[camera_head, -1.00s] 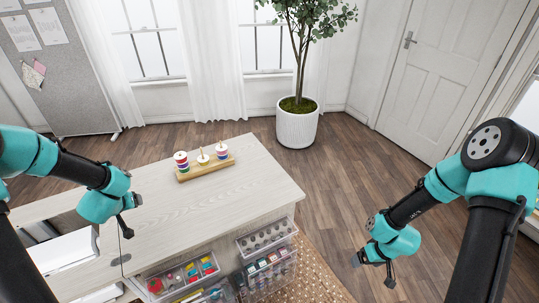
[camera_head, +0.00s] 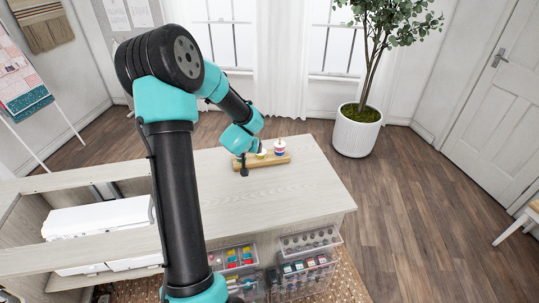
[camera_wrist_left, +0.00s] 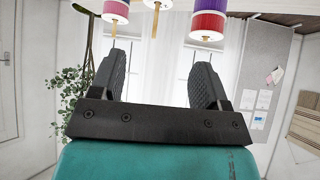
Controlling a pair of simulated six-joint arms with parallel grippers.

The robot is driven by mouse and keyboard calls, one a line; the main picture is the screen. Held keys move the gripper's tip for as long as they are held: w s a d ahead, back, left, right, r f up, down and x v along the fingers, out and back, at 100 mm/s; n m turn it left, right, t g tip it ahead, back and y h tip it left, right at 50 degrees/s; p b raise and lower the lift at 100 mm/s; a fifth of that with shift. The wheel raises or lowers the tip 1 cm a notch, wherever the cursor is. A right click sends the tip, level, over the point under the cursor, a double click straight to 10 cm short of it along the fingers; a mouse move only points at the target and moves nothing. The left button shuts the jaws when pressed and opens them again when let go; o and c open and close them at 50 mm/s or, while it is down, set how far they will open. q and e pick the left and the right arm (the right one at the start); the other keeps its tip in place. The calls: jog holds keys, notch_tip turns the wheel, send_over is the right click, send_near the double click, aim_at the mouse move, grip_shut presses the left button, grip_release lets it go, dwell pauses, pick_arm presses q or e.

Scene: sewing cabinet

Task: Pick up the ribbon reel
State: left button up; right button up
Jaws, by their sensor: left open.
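Coloured ribbon reels stand on pegs on a wooden stand (camera_head: 268,163) on the table. The right reel stack (camera_head: 280,145) is red, white and blue; the middle one (camera_head: 262,154) sits low with yellow showing. My left arm hides the left part of the stand. My left gripper (camera_head: 243,167) is beside the stand's left end, open and empty. In the left wrist view, which is upside down, its fingers (camera_wrist_left: 157,62) are apart with nothing between them. A purple and red reel (camera_wrist_left: 207,22) is at the top right there, beyond the fingers. My right gripper is out of view.
The pale table top (camera_head: 300,200) is clear right of and in front of the stand. Clear drawers (camera_head: 305,265) with sewing supplies sit below its front edge. A white machine-like object (camera_head: 95,218) lies in the open left compartment. A potted plant (camera_head: 356,135) stands behind.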

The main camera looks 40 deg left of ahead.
pick_arm(q)
jog(key=shift+f, duration=0.1)
jog(key=x, duration=1.2)
jog(key=shift+w, duration=0.1)
jog(key=shift+x, duration=2.6)
jog(key=shift+w+d, duration=0.1)
jog(key=shift+d, duration=0.1)
jog(key=c, duration=0.7)
